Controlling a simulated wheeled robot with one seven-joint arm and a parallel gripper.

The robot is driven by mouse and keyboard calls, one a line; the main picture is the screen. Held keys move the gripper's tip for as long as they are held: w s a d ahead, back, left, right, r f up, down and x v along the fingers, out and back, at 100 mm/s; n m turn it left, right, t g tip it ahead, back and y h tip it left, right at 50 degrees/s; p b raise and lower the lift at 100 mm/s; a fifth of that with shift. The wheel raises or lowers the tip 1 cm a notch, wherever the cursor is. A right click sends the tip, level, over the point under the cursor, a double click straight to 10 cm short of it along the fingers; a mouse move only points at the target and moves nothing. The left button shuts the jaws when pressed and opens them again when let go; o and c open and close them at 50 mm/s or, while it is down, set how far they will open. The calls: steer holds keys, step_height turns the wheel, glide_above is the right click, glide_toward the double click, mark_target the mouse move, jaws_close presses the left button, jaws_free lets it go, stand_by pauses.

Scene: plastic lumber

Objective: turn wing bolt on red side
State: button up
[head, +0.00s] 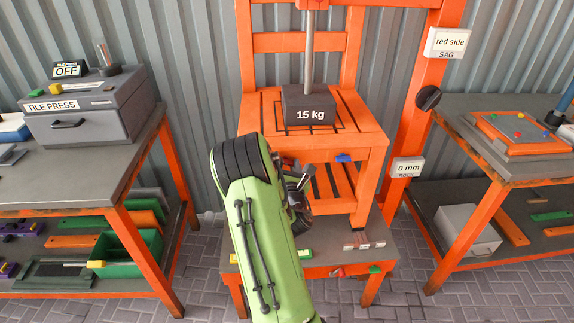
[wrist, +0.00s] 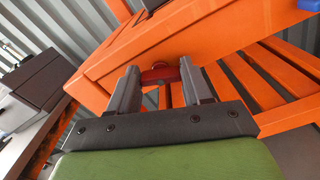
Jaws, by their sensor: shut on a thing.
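The red wing bolt (wrist: 158,74) is on the front orange rail of the chair-like test frame (head: 372,142). In the wrist view it sits between the two grey fingers of my gripper (wrist: 158,68), which is shut on it. In the head view my green arm hides most of the gripper and the left front of the seat, so I cannot make out the bolt's angle there. A blue wing bolt (head: 345,157) is on the right of the same rail, apart from my gripper. The sign "red side SAG" (head: 447,43) is on the right post.
A dark 15 kg weight (head: 310,108) rests on the seat under a vertical rod. A "0 mm" sign (head: 407,168) and a black knob (head: 428,97) are on the right post. Benches with a tile press (head: 90,110) and an orange tray (head: 520,133) flank the frame.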

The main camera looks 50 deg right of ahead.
steer(key=shift+m, duration=0.4)
steer(key=shift+c, duration=0.4)
steer(key=m, duration=0.7)
steer(key=shift+s+d+f, duration=0.1)
steer(key=m, duration=0.5)
steer(key=shift+f, duration=0.1)
steer(key=m, duration=0.8)
steer(key=m+p, duration=0.1)
steer(key=m, duration=0.2)
steer(key=shift+f+m, duration=0.25)
steer(key=shift+m, duration=0.15)
steer(key=m, duration=0.3)
steer(key=shift+m, duration=0.3)
steer(key=shift+m+p, duration=0.5)
steer(key=shift+m, duration=1.2)
